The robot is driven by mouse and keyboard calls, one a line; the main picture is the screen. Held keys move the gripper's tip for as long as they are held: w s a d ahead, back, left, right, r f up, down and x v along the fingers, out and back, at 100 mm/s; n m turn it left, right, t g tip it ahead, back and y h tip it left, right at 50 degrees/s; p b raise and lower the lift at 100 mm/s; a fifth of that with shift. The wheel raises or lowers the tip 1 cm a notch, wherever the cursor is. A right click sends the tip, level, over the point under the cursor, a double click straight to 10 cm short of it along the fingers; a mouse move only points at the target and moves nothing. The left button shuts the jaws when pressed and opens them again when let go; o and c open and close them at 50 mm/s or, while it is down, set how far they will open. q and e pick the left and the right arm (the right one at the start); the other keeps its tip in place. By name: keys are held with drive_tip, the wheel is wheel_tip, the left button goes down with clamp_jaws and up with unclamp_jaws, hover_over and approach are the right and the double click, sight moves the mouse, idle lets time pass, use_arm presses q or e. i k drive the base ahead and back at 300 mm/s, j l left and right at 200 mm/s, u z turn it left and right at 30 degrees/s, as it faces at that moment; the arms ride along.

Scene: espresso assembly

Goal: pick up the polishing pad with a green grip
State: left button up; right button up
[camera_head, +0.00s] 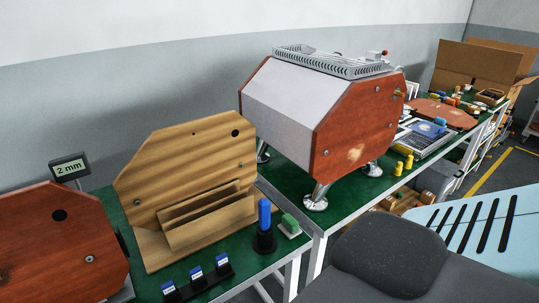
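A small block with a green top and a pale base (290,223), which looks like the polishing pad with the green grip, sits on the green table near its front edge. Just left of it stands a tool with a tall blue handle on a dark base (265,222). Neither of my grippers is in view, and nothing touches the pad.
A wooden panel with a slotted rack (185,180) stands left of the pad. Small blue-labelled blocks (196,277) sit in front of it. A large espresso machine body with red wooden sides (350,130) stands behind right. A dark grey rounded shape (400,255) fills the lower right.

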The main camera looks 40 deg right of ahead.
sight(289, 226)
drive_tip(key=z, duration=1.55)
